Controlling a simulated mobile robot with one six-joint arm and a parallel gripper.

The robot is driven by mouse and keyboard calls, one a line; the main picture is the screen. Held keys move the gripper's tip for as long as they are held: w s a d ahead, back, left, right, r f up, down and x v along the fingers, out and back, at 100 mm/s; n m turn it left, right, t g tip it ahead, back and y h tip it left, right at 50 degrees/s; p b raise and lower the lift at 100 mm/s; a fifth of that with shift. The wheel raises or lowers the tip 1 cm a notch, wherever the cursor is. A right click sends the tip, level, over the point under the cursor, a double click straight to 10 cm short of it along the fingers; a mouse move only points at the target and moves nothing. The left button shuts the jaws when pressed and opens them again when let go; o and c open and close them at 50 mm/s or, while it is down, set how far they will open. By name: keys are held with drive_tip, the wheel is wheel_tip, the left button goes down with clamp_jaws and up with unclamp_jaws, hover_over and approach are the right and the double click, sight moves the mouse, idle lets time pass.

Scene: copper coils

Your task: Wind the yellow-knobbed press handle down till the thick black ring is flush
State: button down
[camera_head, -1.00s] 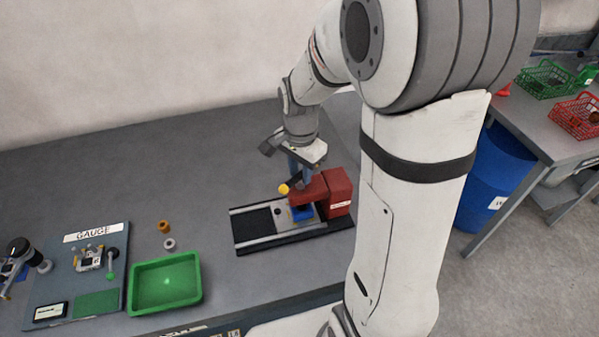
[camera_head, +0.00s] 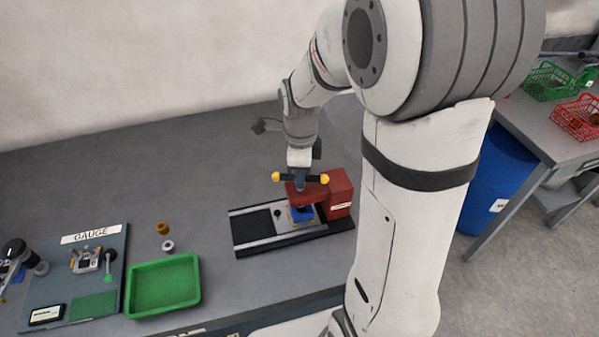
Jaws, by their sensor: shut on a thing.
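The press (camera_head: 341,186) is red and stands on a black and silver base (camera_head: 252,235) near the middle of the bench. Its black handle bar (camera_head: 312,178) lies level across the top, with a yellow knob (camera_head: 276,177) at the left end and another yellow knob (camera_head: 324,179) at the right end. My gripper (camera_head: 300,180) points down from above and is shut on the middle of the handle. A blue block (camera_head: 302,214) sits under the press head. I cannot make out the thick black ring; the press head and the small scale hide any gap there.
A green tray (camera_head: 130,290), a brass ring (camera_head: 163,228) and a grey ring (camera_head: 168,246) lie left of the press. A gauge board (camera_head: 65,255) is at far left. A blue bin (camera_head: 495,190) stands right, beside a table with green and red baskets (camera_head: 577,118).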

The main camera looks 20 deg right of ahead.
idle(0.3)
drive_tip(key=m, duration=0.3)
drive_tip(key=shift+f+m, duration=0.15)
drive_tip(key=shift+m, duration=0.15)
drive_tip(key=m, duration=0.4)
drive_tip(key=shift+f+b, duration=0.1)
drive_tip(key=shift+b, duration=0.25)
drive_tip(key=c, duration=1.4)
unclamp_jaws()
